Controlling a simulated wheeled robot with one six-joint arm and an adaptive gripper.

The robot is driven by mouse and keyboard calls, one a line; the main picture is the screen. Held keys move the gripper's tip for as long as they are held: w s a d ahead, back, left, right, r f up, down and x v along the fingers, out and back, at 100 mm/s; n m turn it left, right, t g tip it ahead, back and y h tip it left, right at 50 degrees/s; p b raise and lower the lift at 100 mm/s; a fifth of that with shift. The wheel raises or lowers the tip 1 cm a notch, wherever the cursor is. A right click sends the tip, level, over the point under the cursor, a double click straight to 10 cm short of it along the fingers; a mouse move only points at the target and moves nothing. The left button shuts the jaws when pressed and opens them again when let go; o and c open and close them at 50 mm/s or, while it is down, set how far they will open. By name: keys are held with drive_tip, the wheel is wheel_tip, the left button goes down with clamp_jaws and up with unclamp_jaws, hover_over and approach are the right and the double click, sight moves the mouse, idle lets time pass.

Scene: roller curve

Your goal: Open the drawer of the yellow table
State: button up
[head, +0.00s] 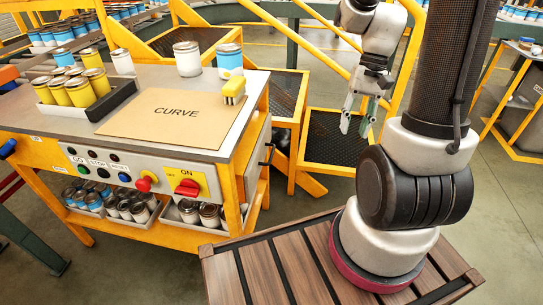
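The yellow table (235,193) stands at the left with a grey top (160,80). On its right side is a grey drawer front (255,145) with a dark handle (267,155), seen at a steep angle. The drawer looks shut, though its face is mostly turned away. My gripper (357,122) hangs fingers down to the right of the table, well apart from the handle. Its two fingers are spread with nothing seen between them.
A brown board marked CURVE (175,113), a yellow-handled brush (233,91), a tray of yellow cans (85,105) and several other cans stand on the table. Red knobs (187,187) are on its front. Yellow steps with dark mesh (330,140) stand behind my gripper.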

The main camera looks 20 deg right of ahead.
drive_tip(key=w+a+f+m+y, duration=0.25)
drive_tip(key=f+m, duration=0.25)
drive_tip(key=f, duration=0.3)
drive_tip(key=w+a+f+m+y, duration=0.1)
drive_tip(key=w+f+m+y, duration=0.25)
drive_tip(key=f+m, duration=0.35)
drive_tip(key=m+t+y, duration=0.5)
drive_tip(key=m+t, duration=0.5)
drive_tip(key=m, duration=1.4)
approach(272, 154)
drive_tip(key=x, duration=1)
drive_tip(key=shift+f, duration=0.35)
clamp_jaws()
